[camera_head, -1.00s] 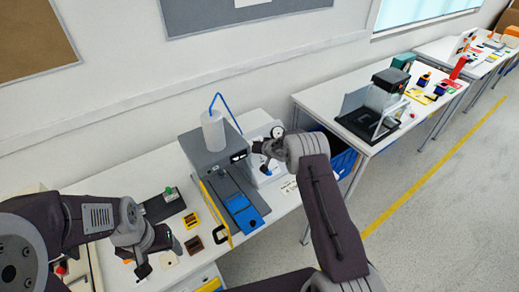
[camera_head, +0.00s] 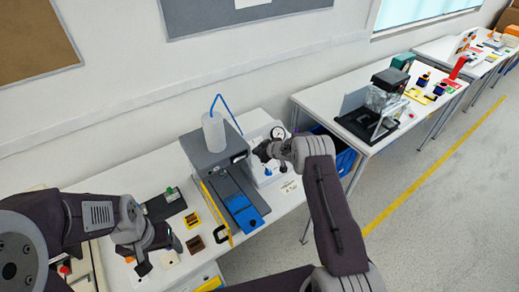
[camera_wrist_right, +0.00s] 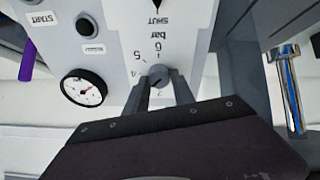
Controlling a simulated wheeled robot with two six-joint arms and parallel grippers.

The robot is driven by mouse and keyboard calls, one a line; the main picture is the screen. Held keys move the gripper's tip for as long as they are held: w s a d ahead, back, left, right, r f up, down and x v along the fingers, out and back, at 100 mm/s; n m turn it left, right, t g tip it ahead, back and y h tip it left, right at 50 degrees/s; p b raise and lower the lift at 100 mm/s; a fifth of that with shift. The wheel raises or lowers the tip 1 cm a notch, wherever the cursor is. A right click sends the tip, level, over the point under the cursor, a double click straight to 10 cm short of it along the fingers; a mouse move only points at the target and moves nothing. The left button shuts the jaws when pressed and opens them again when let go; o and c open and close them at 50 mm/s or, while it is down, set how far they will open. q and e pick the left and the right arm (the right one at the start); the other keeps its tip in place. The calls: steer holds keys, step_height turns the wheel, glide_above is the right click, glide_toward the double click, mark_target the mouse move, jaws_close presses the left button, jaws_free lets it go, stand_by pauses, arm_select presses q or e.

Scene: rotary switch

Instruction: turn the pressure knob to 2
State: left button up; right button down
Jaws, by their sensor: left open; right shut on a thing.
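The pressure knob (camera_wrist_right: 158,76) is a small grey round knob on a white panel (camera_wrist_right: 120,45) marked "bar", with printed numbers around it. In the right wrist view the print is upside down, and I cannot read the knob's pointing direction. My right gripper (camera_wrist_right: 163,88) is shut on the knob, one finger on each side. In the head view my right gripper (camera_head: 264,152) is in front of the white panel (camera_head: 268,174) and hides the knob. My left gripper (camera_head: 142,266) is open and empty, low over the table at the left.
A grey machine (camera_head: 205,150) carrying a white bottle (camera_head: 213,132) stands left of the panel. A metal handle (camera_wrist_right: 288,90) is at the wrist view's right.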

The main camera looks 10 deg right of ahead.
steer(key=n, duration=0.4)
steer(key=shift+n+y, duration=0.4)
steer(key=shift+n+g+y+b, duration=0.3)
steer(key=shift+n+g, duration=0.2)
steer(key=shift+n, duration=1.7)
steer(key=c, duration=1.3)
jaws_free()
steer(key=shift+c, duration=0.2)
steer(key=shift+d, duration=0.1)
steer(key=b+v, duration=0.1)
steer(key=v, duration=0.8)
